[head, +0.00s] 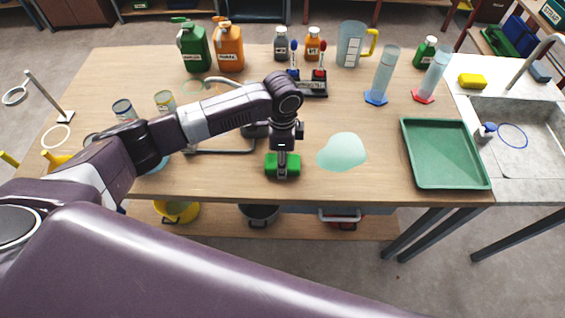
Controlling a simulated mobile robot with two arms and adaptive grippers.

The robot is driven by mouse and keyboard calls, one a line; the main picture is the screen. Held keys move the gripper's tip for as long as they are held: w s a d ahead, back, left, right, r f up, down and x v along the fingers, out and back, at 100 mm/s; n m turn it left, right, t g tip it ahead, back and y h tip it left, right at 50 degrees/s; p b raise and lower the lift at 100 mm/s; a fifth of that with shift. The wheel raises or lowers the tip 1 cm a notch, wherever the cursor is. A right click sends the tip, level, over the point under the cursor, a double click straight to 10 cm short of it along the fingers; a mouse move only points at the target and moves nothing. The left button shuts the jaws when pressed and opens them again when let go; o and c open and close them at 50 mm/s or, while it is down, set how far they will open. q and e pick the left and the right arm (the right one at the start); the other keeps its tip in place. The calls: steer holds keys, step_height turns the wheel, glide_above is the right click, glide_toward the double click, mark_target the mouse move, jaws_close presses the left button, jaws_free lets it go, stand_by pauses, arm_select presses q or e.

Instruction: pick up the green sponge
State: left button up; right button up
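The green sponge (271,166) lies near the table's front edge, left of a pale green spill. My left gripper (283,167) points straight down over it, with dark finger parts across the sponge's middle. Green shows on both sides of the fingers. The fingers hide the centre of the sponge, and I cannot tell whether they grip it or only stand around it. I cannot tell whether the sponge touches the table. My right gripper is not in view.
The pale green spill (343,151) and an empty green tray (446,153) are to the right. Bottles (230,48), measuring cylinders (383,75) and a jug (350,46) stand at the back. My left arm covers the left middle.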

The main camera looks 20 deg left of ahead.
arm_select(q)
steer(key=shift+r, duration=0.15)
step_height(320, 180, up, 20)
steer(key=b, duration=0.2)
steer(key=shift+b, duration=0.4)
